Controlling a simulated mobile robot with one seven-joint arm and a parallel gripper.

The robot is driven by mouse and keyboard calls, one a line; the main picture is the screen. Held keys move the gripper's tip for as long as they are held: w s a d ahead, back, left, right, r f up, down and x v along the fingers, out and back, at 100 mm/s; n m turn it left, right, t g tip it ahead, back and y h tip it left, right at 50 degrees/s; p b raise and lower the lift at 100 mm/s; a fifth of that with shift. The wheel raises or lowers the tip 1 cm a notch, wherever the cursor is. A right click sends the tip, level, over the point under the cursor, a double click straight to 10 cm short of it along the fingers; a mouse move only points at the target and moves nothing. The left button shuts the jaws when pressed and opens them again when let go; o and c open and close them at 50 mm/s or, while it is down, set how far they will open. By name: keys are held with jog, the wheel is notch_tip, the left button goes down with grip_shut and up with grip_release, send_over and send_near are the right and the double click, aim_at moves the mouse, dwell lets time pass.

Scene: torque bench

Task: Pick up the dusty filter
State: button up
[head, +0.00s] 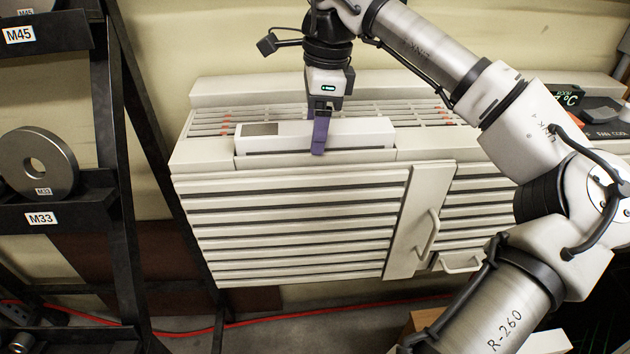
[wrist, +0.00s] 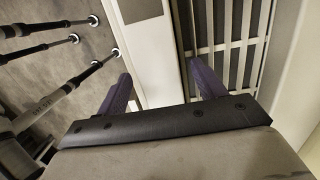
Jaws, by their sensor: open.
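A long white block (head: 350,134) with a dark grey patch (head: 262,129) at its left end sits on top of a white slatted unit; it appears to be the filter, though I see no clear dust. In the wrist view the white block (wrist: 155,60) runs between my two purple fingers, with the dark patch at the top. My gripper (head: 320,135) is open and points down over the block's middle, one finger in front of its near side. I cannot tell whether the fingers touch the block.
The slatted unit (head: 300,225) has a handle (head: 428,235) on its front. A dark rack (head: 105,150) with a metal ring (head: 38,163) stands at left. A small dark display (head: 567,97) sits at right. A red cable (head: 300,317) lies on the floor.

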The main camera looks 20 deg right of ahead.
grip_shut()
dwell(0.5)
jog(key=shift+r, duration=0.15)
